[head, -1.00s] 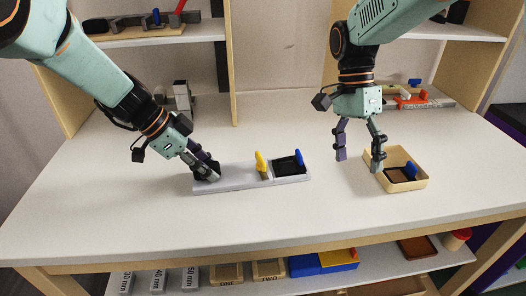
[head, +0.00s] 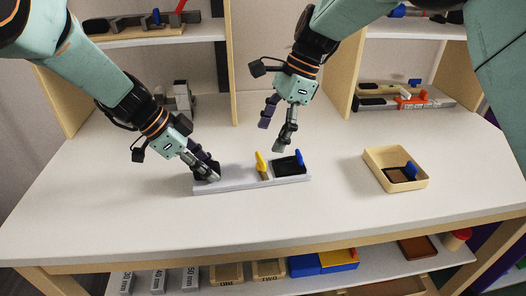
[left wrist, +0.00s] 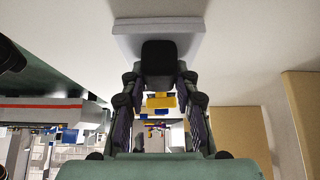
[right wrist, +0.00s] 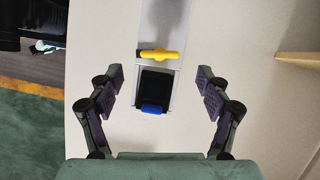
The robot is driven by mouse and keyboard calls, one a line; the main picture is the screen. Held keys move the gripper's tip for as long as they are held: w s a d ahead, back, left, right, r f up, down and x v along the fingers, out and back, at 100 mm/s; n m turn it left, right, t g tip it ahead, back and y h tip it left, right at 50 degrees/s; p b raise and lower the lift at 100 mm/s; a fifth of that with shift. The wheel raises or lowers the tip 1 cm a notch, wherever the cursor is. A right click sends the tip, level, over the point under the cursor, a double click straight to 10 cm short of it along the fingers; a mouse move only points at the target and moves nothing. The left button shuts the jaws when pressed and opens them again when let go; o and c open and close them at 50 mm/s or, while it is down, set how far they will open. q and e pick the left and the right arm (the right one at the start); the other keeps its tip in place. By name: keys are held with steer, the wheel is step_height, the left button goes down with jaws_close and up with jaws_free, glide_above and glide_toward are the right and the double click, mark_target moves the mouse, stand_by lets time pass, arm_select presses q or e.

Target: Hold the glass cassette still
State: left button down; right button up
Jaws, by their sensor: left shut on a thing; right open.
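A long pale grey base (head: 235,181), which I take for the glass cassette, lies flat on the table. It carries a black block at its left end, an upright yellow piece (head: 261,164) and a black square (head: 286,167) with a blue tab (head: 299,157). My left gripper (head: 211,175) is shut on the black block (left wrist: 158,62), whose sides are partly hidden by the fingers. My right gripper (head: 272,138) is open and empty above and behind the base's right part. The right wrist view shows the black square (right wrist: 155,86) between and beyond its spread fingers.
A shallow tan box (head: 373,170) with a brown-black piece and a blue tab (head: 411,170) stands to the right. Shelves behind hold several parts, including an orange one (head: 411,102). A lower shelf shows below. The table's front is clear.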

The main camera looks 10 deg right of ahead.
mark_target(261, 157)
steer(key=x, duration=0.5)
steer(key=shift+s+a+f, duration=0.1)
steer(key=shift+f, duration=0.25)
steer(key=c, duration=1.2)
steer(key=shift+o, duration=0.2)
